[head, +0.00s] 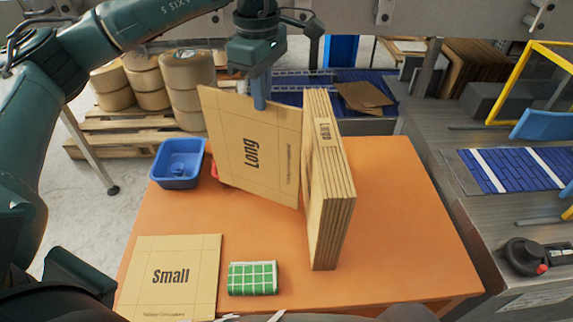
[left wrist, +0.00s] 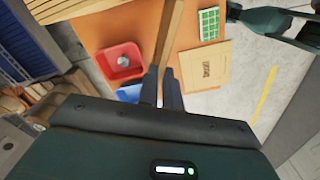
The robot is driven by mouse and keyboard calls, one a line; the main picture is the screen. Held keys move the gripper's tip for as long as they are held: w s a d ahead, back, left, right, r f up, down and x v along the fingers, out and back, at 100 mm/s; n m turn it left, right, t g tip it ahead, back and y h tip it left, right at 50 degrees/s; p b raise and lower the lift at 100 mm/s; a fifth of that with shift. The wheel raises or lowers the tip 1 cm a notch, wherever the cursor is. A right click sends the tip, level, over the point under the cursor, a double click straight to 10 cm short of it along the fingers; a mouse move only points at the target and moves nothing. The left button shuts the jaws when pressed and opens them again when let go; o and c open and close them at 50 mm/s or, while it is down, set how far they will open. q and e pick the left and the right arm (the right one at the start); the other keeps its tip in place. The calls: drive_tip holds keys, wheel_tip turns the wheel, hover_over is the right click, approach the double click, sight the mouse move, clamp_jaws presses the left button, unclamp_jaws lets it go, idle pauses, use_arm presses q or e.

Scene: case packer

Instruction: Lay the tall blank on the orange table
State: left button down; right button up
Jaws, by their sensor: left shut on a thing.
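The blank hangs tilted above the orange table (head: 400,230), left of a standing stack. In the left wrist view it shows nearly edge-on (left wrist: 169,38) beyond the fingers (left wrist: 162,80). A blank (head: 172,275) printed "Small" lies flat at the table's front left.
An upright stack of blanks (head: 328,185) stands mid-table. A green checked cloth (head: 253,278) lies at the front. A blue bin (head: 178,163) stands back left; a red bin (left wrist: 122,60) is mostly hidden behind the held blank in the head view. The table's right side is clear.

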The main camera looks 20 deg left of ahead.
sight(264, 131)
use_arm(q)
drive_tip(key=f, duration=0.4)
drive_tip(key=shift+s+f, duration=0.1)
drive_tip(key=shift+s, duration=0.1)
drive_tip(key=shift+w+f+p, duration=0.1)
drive_tip(key=shift+f+p, duration=0.4)
drive_tip(key=shift+f, duration=1.65)
drive_tip(key=c, duration=1.6)
unclamp_jaws()
